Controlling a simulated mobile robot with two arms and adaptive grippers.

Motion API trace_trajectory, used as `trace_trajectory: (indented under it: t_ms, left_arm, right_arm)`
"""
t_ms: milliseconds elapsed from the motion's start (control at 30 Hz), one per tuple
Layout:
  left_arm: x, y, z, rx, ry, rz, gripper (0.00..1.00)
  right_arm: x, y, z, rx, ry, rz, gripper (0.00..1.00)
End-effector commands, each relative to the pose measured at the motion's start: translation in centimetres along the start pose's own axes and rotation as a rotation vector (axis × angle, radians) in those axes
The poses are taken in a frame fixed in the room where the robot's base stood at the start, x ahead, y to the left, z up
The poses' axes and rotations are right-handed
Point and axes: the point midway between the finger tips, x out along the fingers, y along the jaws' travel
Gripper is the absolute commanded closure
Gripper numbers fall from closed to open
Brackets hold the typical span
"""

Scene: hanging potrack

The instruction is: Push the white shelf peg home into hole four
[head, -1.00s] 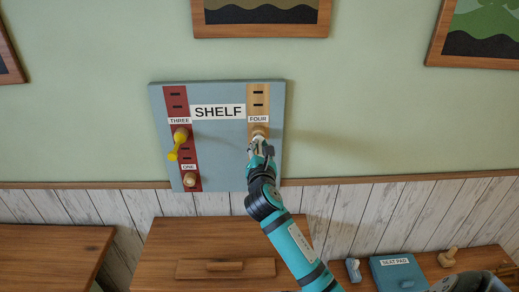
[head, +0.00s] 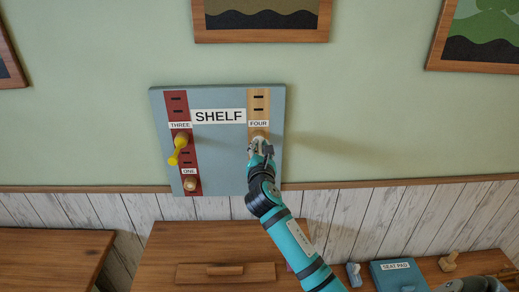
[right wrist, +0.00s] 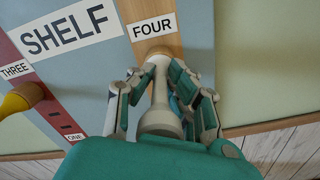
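The white peg (right wrist: 160,96) points at hole four, under the FOUR label on the tan strip of the blue shelf board (head: 220,160). Its far end meets a round wooden piece (right wrist: 158,52) at that hole; how deep it sits is hidden. My right gripper (head: 261,147) is at the board, below the FOUR label. In the right wrist view its fingers (right wrist: 163,75) stand on both sides of the peg, tips close in against it. In the head view the gripper hides most of the peg.
A yellow peg (head: 178,150) sticks out at THREE and a wooden knob (head: 190,184) at ONE. A blue seat pad box (head: 398,273) and a wooden piece (head: 448,261) are on the lower right surface. The wall right of the board is clear.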

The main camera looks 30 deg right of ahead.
Motion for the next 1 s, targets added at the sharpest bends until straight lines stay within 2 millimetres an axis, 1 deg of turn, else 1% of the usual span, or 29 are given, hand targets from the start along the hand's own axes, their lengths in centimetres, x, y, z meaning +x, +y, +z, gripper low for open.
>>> trace_trajectory:
  t_ms: [33,167,433,533,667,900,1000]
  left_arm:
    - [0.0,0.0,0.0,0.000,0.000,0.000,0.60]
    - [0.0,0.0,0.0,0.000,0.000,0.000,0.60]
    - [0.0,-0.1,0.1,-0.001,0.000,-0.001,0.60]
    - [0.0,-0.1,0.1,-0.001,-0.001,-0.002,0.60]
    - [0.0,-0.1,0.1,0.000,-0.001,-0.001,0.60]
    - [0.0,0.0,0.0,0.000,0.000,0.000,0.60]
    - [0.0,0.0,0.0,0.000,0.000,0.000,0.60]
  right_arm:
    - [0.0,0.0,0.0,0.000,0.000,0.000,0.79]
    - [0.0,0.0,0.0,0.000,0.000,0.000,0.62]
    - [-0.1,0.0,0.0,0.000,0.000,0.000,0.61]
    - [-0.7,0.0,-0.1,-0.001,0.001,0.001,0.61]
    - [-2.6,-0.1,-0.1,-0.001,0.001,0.001,0.61]
    - [-7.8,0.0,-0.1,0.000,0.002,0.002,0.61]
    - [-9.6,0.0,-0.1,0.000,0.002,0.000,0.61]
